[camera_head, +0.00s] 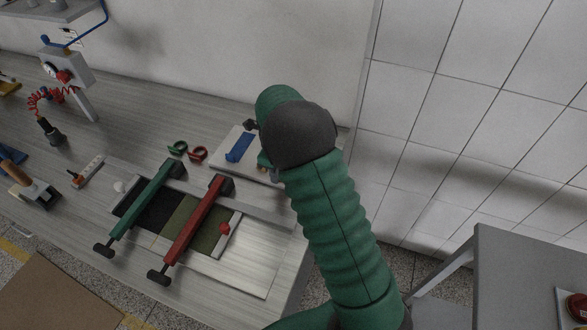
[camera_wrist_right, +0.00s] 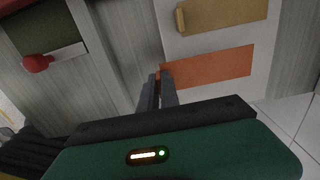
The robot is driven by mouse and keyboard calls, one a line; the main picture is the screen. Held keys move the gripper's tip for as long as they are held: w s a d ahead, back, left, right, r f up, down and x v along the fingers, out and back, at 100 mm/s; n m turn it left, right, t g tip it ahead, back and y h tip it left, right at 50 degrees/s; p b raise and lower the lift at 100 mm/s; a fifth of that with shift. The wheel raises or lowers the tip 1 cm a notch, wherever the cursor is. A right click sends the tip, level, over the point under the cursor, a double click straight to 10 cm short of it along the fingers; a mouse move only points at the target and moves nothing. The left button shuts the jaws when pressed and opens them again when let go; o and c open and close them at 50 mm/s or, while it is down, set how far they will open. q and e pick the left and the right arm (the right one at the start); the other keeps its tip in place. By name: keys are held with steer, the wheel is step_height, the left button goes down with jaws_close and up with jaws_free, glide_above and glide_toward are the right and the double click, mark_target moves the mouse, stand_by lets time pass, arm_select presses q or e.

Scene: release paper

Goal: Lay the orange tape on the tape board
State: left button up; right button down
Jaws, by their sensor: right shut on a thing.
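The white tape board (camera_head: 222,158) lies flat at the back right of the workbench, with a blue strip on it in the head view. It also shows in the right wrist view (camera_wrist_right: 205,43). The orange tape (camera_wrist_right: 212,66) is a flat strip that lies over the white board in that view, below a tan strip. My right gripper (camera_wrist_right: 160,78) is shut on the left end of the orange tape. I cannot tell if the tape touches the board. My left gripper is not in view.
A tan strip (camera_wrist_right: 225,15) lies beside the orange tape. Left of the board are a green ring (camera_head: 177,149) and a red ring (camera_head: 197,154). A frame with a green bar (camera_head: 140,210) and a red bar (camera_head: 195,228) stands in front. A white wall rises behind.

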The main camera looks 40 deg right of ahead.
steer(key=d, duration=0.3)
steer(key=s+d, duration=0.1)
steer(key=d, duration=0.2)
steer(key=shift+s+f+p, duration=0.2)
steer(key=shift+p, duration=0.1)
step_height(320, 180, down, 3)
steer(key=shift+s+d+f, duration=0.1)
steer(key=shift+d+f, duration=0.05)
steer(key=shift+f, duration=0.05)
steer(key=shift+d+f, duration=0.1)
steer(key=shift+d, duration=0.05)
steer(key=c, duration=1.8)
jaws_free()
steer(key=shift+d, duration=0.1)
steer(key=shift+o, duration=1.1)
steer(key=shift+a, duration=0.25)
